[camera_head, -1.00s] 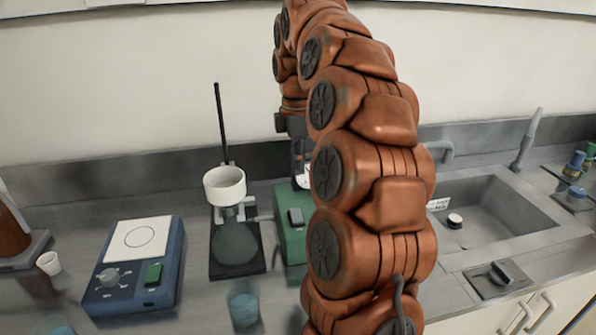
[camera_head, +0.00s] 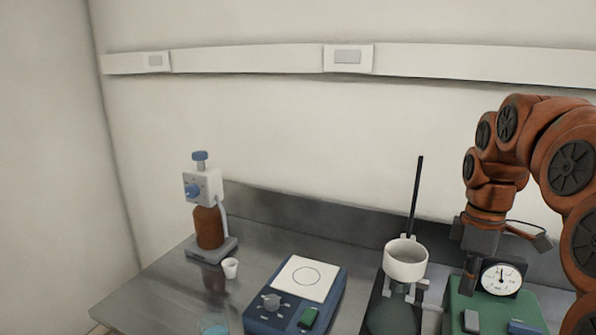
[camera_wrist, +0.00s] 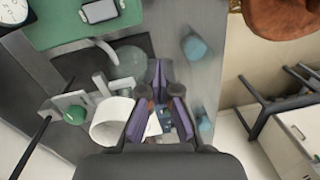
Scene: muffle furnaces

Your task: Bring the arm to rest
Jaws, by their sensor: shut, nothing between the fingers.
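My gripper (camera_head: 470,284) hangs at the right of the head view, below the orange-brown links of my arm. It is beside a green unit with a round gauge and appears in front of it; the height between them is hard to tell. In the wrist view my gripper (camera_wrist: 160,76) shows its purple-grey finger pads closed together and empty. The white funnel cup (camera_wrist: 112,122) lies just left of the fingers in that view. The arm is bent, with its upper links leaving the head view at the right.
The green unit (camera_head: 497,310) and the white cup on its stand (camera_head: 405,262) are close to the gripper. A blue stirrer plate (camera_head: 296,296), a small white cup (camera_head: 230,267) and a brown dispenser bottle (camera_head: 209,226) stand farther left.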

